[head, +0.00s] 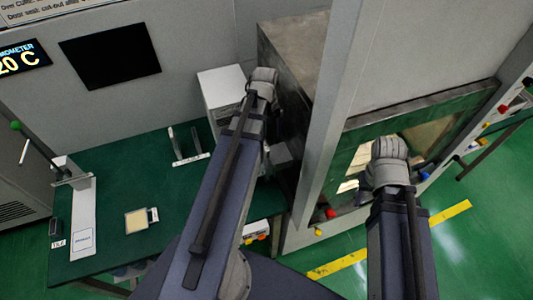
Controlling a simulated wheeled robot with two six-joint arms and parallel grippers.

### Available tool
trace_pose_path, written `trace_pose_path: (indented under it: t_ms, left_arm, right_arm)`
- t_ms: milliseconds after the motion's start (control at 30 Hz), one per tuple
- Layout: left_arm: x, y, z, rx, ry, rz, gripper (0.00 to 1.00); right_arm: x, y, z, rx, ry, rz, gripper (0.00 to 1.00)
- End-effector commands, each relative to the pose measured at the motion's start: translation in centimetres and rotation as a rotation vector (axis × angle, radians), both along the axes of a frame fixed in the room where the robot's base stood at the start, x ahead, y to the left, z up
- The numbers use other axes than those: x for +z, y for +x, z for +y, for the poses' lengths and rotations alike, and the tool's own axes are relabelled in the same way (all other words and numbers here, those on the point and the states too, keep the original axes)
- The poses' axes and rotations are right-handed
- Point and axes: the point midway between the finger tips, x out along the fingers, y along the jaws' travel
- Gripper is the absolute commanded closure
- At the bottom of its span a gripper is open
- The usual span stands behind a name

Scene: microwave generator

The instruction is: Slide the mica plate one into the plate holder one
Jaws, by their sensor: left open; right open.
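A small tan square plate with a pale edge (136,221) lies on the green table, and looks like the mica plate. A small white tag stands at its right side. A pale two-post bracket (190,160) with a label strip stands further back on the table and may be the plate holder; its label is too small to read. My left gripper (262,82) is open, near the white box, right of the bracket and away from the plate. My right gripper (389,158) is open in front of the framed opening at the right. The fingertips of both are largely hidden.
The green table (115,185) has free room around the plate. A lever press (82,215) stands at its left. A white box (221,92) and a tall grey cabinet wall (333,110) stand close to my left arm. Coloured knobs (330,213) line the opening's frame.

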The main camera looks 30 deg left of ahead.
Motion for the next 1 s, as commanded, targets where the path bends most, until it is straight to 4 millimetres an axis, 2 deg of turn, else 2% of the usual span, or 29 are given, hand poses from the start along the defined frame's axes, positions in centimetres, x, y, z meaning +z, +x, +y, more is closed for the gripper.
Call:
trace_pose_path:
  t_ms: [267,800,1000]
  left_arm:
    - [-1.1,0.0,0.0,0.001,0.000,0.000,0.00]
    - [-8.0,0.0,0.0,0.001,0.000,0.000,0.00]
    - [-9.1,0.0,0.0,0.001,0.000,0.000,0.00]
  right_arm:
    - [-1.1,0.0,0.0,-0.001,0.000,0.000,0.50]
    - [-8.0,0.0,0.0,0.007,-0.001,-0.002,0.50]
    - [-9.1,0.0,0.0,0.011,-0.002,-0.001,0.50]
